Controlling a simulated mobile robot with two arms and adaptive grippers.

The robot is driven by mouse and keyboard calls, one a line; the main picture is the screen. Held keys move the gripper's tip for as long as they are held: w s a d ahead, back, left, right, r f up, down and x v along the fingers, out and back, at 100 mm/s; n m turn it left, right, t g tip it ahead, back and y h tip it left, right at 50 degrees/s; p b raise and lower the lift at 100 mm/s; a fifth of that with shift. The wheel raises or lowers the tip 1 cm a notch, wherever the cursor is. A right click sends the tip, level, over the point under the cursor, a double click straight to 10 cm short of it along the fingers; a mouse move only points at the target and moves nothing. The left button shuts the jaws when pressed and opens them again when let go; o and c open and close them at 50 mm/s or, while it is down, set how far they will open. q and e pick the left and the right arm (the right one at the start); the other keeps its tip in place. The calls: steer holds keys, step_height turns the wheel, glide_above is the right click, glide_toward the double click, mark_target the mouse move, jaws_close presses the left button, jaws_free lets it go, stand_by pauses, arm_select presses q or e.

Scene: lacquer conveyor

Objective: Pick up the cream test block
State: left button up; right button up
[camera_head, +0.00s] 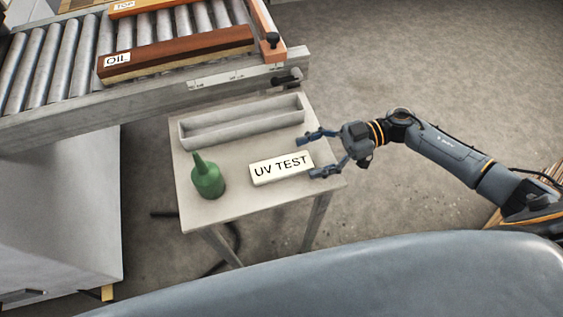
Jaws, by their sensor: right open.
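The cream test block (281,177), with "UV TEST" in black on its top, lies flat on a small pale table (225,208). My right gripper (317,155) comes in from the right at the table's right edge. It is open, with its two fingers pointing left. The far finger is beyond the block, near the end of the grey trough, and the near finger is close to the block's right end. I cannot tell whether that finger touches the block. Nothing is held between the fingers. My left gripper is not in view.
A green bottle (207,178) with a pointed spout stands left of the block. A long grey trough (240,124) lies along the table's back. Behind is a roller conveyor (60,60) carrying a brown board labelled "OIL" (175,54). Open floor lies to the right.

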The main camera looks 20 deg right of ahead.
mark_target(286, 165)
steer(key=shift+a, duration=0.55)
steer(key=a, duration=0.2)
steer(key=a+p, duration=0.1)
steer(key=shift+s+a+f, duration=0.1)
steer(key=shift+s+a, duration=0.1)
steer(key=shift+a, duration=0.15)
steer(key=shift+a+f, duration=0.1)
steer(key=shift+a, duration=0.3)
steer(key=shift+f, duration=0.1)
steer(key=c, duration=0.6)
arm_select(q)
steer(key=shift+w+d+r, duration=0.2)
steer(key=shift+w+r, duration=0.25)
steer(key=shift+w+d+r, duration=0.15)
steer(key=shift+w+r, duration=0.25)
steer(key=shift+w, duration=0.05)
arm_select(e)
steer(key=c, duration=0.6)
